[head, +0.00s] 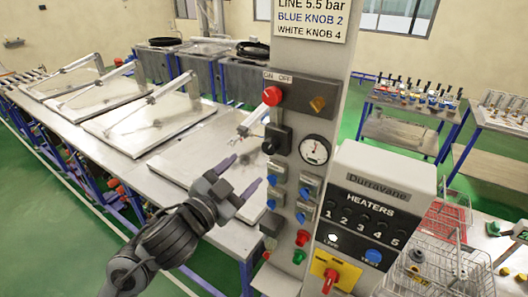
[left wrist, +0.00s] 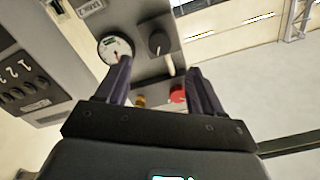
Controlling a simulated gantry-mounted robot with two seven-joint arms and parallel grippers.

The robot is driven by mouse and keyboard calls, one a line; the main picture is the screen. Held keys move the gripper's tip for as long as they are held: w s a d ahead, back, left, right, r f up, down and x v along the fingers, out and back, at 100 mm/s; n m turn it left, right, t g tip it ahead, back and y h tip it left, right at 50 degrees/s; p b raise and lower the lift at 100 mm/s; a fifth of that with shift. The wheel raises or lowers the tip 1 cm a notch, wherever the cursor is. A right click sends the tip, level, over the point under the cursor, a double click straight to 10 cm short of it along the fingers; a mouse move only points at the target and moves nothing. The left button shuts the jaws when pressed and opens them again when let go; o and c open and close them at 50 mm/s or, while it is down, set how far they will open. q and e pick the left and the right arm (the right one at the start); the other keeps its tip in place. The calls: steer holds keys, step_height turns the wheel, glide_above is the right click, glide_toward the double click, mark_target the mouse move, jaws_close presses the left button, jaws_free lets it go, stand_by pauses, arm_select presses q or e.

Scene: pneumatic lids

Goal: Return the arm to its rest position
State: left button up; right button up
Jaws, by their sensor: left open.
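My left gripper (head: 239,174) is open and empty in the head view, in front of the metal plates and left of the control column (head: 294,160). Its fingers point up and to the right, and it looks apart from the column. In the left wrist view the two dark fingers (left wrist: 160,85) are spread, with a black knob (left wrist: 158,42), a round gauge (left wrist: 114,49) and a red button (left wrist: 178,94) beyond them. The same gauge (head: 315,149), black knob (head: 277,137) and red button (head: 272,96) show in the head view. My right gripper is not in view.
A Durravane heater box (head: 383,183) stands right of the column, with a yellow-backed red switch (head: 330,281) below. Several metal lids (head: 150,126) lie on a long bench at the left. Wire baskets (head: 450,268) stand at lower right. Green floor (head: 50,230) is open at lower left.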

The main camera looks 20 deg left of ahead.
arm_select(q)
steer(key=s+d+f+n+g+p, duration=0.1)
steer(key=s+f+n+g+p, duration=0.2)
steer(key=f, duration=0.6)
steer(key=s+d+f+g+p, duration=0.2)
steer(key=s+f, duration=0.3)
steer(key=f, duration=0.4)
steer(key=s+a+f+n+g+y+p, duration=0.1)
steer(key=s+f+g, duration=0.3)
steer(key=s, duration=0.6)
steer(key=s+a+f+n+g+y+p, duration=0.2)
steer(key=s+f+g, duration=0.3)
steer(key=s, duration=0.5)
steer(key=shift+f, duration=0.9)
steer(key=shift+s+a, duration=0.1)
